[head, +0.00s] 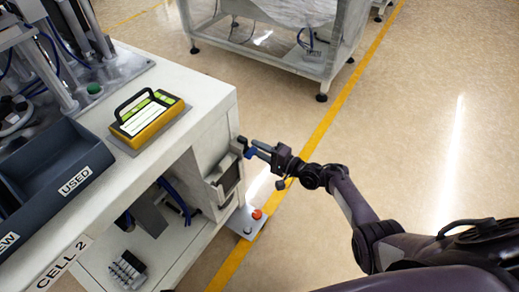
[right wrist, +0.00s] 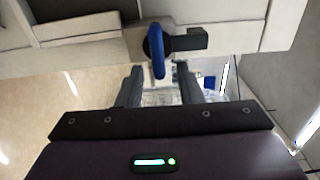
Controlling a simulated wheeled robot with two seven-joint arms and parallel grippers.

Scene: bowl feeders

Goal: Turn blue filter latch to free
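The blue filter latch (right wrist: 157,50) is a blue upright loop or lever beside a dark block on the pale cabinet side. In the head view the latch (head: 249,153) is a small blue spot at the cabinet's right edge, partly covered by my gripper. My right gripper (head: 262,151) reaches it from the right. In the right wrist view its two dark fingers (right wrist: 158,84) are apart, and the latch's lower end hangs between the fingertips with gaps on both sides. No contact shows. My left gripper is not in view.
A dark bin marked USED (head: 75,181) and a yellow-and-green handled panel (head: 146,118) are on the white bench (head: 205,92). A plate with a red button (head: 257,214) juts out low below the latch. A wheeled machine frame (head: 275,55) stands behind; the floor at right is clear.

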